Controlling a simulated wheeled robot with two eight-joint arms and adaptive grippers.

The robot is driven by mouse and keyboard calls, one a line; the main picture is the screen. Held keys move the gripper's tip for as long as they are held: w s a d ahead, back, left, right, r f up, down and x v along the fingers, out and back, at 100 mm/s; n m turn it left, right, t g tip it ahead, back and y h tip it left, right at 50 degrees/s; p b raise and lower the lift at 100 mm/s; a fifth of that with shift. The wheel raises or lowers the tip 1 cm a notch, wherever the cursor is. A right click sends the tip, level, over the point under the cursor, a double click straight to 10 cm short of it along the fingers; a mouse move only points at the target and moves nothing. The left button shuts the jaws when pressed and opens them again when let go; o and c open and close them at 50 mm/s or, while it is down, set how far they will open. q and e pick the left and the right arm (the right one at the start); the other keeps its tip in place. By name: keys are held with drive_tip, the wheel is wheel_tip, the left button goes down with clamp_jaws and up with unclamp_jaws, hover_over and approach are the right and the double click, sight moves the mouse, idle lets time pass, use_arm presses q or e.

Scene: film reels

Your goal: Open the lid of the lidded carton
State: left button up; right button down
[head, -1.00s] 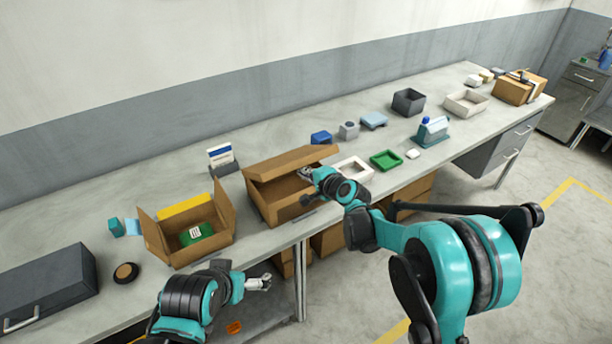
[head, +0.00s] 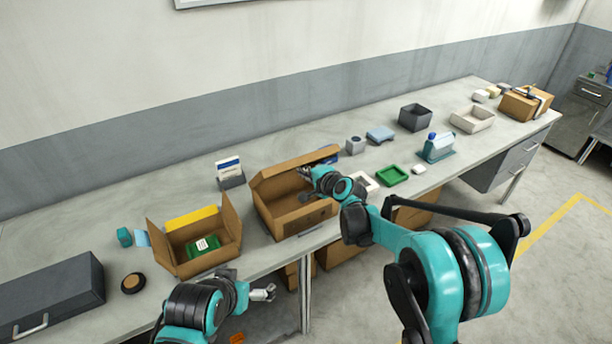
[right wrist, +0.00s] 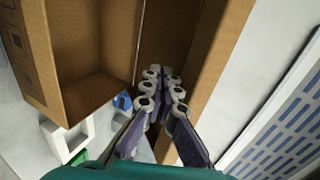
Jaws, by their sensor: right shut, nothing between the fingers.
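The lidded carton (head: 292,222) is a brown cardboard box on the bench, left of the view's middle. Its lid (head: 285,170) stands raised at the back, and the inside is exposed. My right gripper (head: 304,172) is shut and empty, over the carton's right part near the lid. In the right wrist view its fingertips (right wrist: 160,76) lie between the box part (right wrist: 75,70) and a brown panel (right wrist: 213,75), which looks like the lid; contact is unclear. My left gripper (head: 270,293) hangs in front of the bench edge, apart from the carton; its jaw gap is too small to read.
An open carton (head: 180,262) with a green item stands left of the lidded one. A small card holder (head: 231,180) stands behind. The bench behind the cartons is mostly clear.

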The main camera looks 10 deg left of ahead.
drive_tip(key=shift+w, duration=0.1)
drive_tip(key=shift+w+a+r+p, duration=0.3)
drive_tip(key=shift+w+a+r, duration=0.2)
drive_tip(key=shift+w+a, duration=0.3)
drive_tip(key=shift+w+a+r+p, duration=0.25)
drive_tip(key=shift+w+a+r, duration=0.3)
drive_tip(key=shift+w, duration=0.55)
drive_tip(key=shift+a, duration=0.1)
drive_tip(key=shift+w+a, duration=0.3)
drive_tip(key=shift+w, duration=0.2)
drive_tip(key=shift+w+a+r, duration=0.1)
drive_tip(key=shift+w+a, duration=0.45)
drive_tip(key=shift+w, duration=0.2)
drive_tip(key=shift+w+a+r, duration=0.1)
drive_tip(key=shift+w+a, duration=0.45)
drive_tip(key=shift+w, duration=0.2)
